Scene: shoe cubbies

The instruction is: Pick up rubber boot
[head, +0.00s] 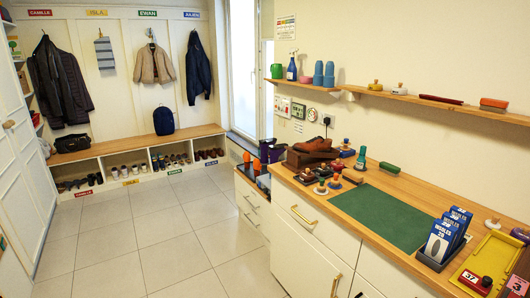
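Small upright boot-like shapes stand on the low cabinet at the near end of the window. Two are orange (247,157), and a purple one (267,149) stands behind them. They are small and partly overlap, so I cannot tell for sure which are rubber boots. A brown leather shoe (313,144) rests on a dark stand on the wooden counter. My gripper is not in view.
The wooden counter (470,205) holds a green mat (381,215), brushes, insole boxes (446,235) and a yellow tray (490,262). A cubby bench (140,150) with shoes stands at the back. The tiled floor (150,235) is clear.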

